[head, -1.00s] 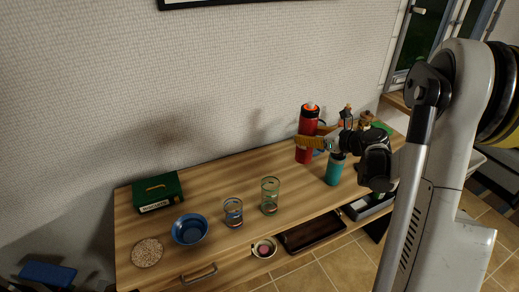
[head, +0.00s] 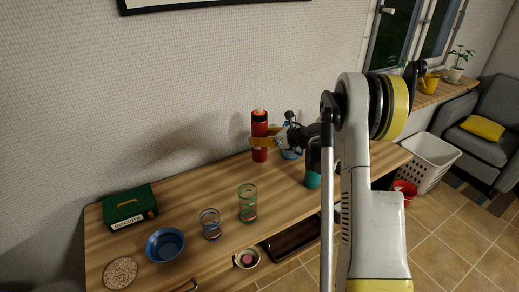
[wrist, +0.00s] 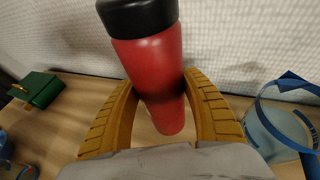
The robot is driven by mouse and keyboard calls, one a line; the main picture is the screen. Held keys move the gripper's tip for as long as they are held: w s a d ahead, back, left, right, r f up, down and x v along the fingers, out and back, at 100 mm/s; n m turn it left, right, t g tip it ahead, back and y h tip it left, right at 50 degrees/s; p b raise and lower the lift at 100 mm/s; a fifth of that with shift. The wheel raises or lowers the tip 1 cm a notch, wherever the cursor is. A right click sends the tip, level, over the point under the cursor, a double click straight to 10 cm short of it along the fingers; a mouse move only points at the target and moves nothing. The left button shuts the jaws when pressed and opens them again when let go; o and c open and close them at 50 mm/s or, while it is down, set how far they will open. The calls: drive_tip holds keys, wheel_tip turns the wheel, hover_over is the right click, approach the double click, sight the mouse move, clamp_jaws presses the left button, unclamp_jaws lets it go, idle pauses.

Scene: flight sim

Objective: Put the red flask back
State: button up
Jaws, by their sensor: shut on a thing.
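The red flask (head: 259,150) is upright near the back edge of the wooden table (head: 190,205), close to the wall. It has a dark collar, and an orange-red top shows in the head view. My gripper (head: 264,143) is shut on its body from the right. In the wrist view the flask (wrist: 155,65) stands between the two yellow ribbed fingers (wrist: 162,112), leaning slightly in the picture. Its base looks at or just above the tabletop; I cannot tell which.
A teal bottle (head: 312,179) and a blue-banded clear container (wrist: 275,128) stand to the right. Two glasses (head: 247,205) (head: 210,225), a blue bowl (head: 165,244) and a green box (head: 129,207) are to the left. The back strip between box and flask is clear.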

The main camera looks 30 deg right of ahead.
drive_tip(key=shift+f+b, duration=0.95)
drive_tip(key=shift+f, duration=1.05)
drive_tip(key=shift+f, duration=0.15)
drive_tip(key=o, duration=1.4)
